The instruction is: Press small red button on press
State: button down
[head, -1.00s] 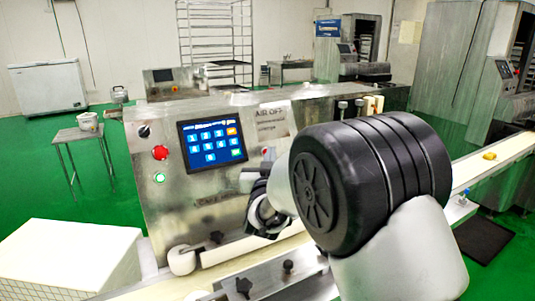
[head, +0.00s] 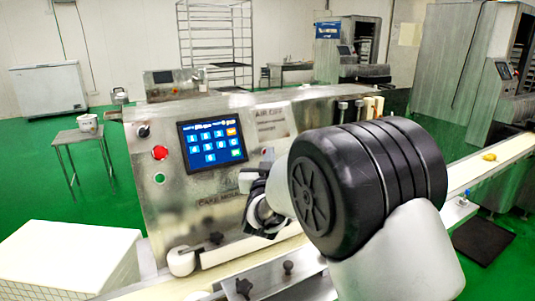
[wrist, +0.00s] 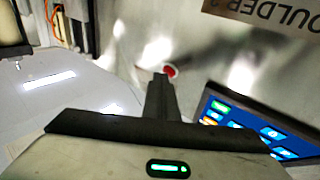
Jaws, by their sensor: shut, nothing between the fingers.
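The press is a steel machine (head: 200,220) with an upright front panel. In the wrist view, a small red button (wrist: 171,70) sits on its metal panel, just beyond the fingertips. My gripper (wrist: 160,80) is shut and empty, its narrow dark tip pointing at the button. The tip overlaps or nearly meets the button's lower left edge; I cannot tell if they touch. In the head view, my gripper (head: 268,156) is in front of the panel, right of the touchscreen, and the small button is barely discernible there.
A blue touchscreen (head: 212,144) is left of my gripper. A larger red button (head: 160,152), a lit green button (head: 160,178) and a black knob (head: 143,131) are further left. A conveyor (head: 500,160) runs to the right. A white block (head: 70,250) stands at lower left.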

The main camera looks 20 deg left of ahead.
jog(key=shift+s+d+r, duration=0.3)
jog(key=shift+s+d, duration=0.15)
jog(key=shift+d, duration=0.05)
jog(key=shift+s+d+r+b, duration=0.2)
jog(key=shift+s+d+r, duration=0.4)
jog(key=shift+s+d, duration=0.25)
jog(key=shift+s+d+r+b, duration=0.2)
jog(key=shift+s+d+r, duration=0.4)
jog(key=shift+d, duration=0.3)
